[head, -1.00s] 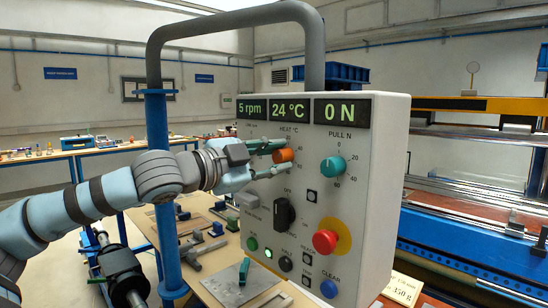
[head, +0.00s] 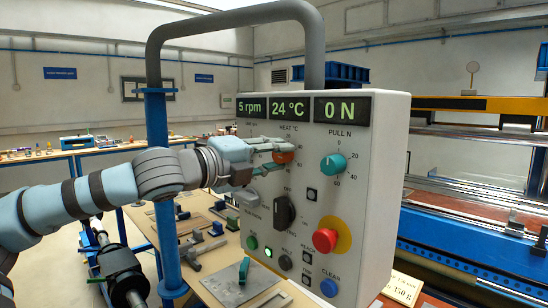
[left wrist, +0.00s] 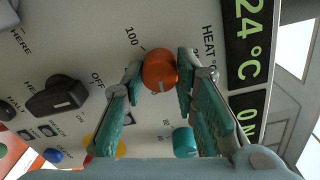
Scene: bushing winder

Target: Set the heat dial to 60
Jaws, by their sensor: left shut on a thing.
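The heat dial (head: 283,157) is an orange knob on the white panel, below the "24 °C" readout (head: 289,110). My left gripper (head: 281,156) is shut on it, one finger above and one below in the head view. In the left wrist view the orange dial (left wrist: 158,68) sits between the teal fingertips, one on each side. The fingers cover part of the printed scale; "100" shows beside the dial. I cannot clearly read which number the dial points to. My right gripper is out of view.
The teal pull dial (head: 333,165) is right of the heat dial. Below are a black rotary switch (head: 285,210), a red stop button (head: 325,240) and a blue clear button (head: 328,287).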

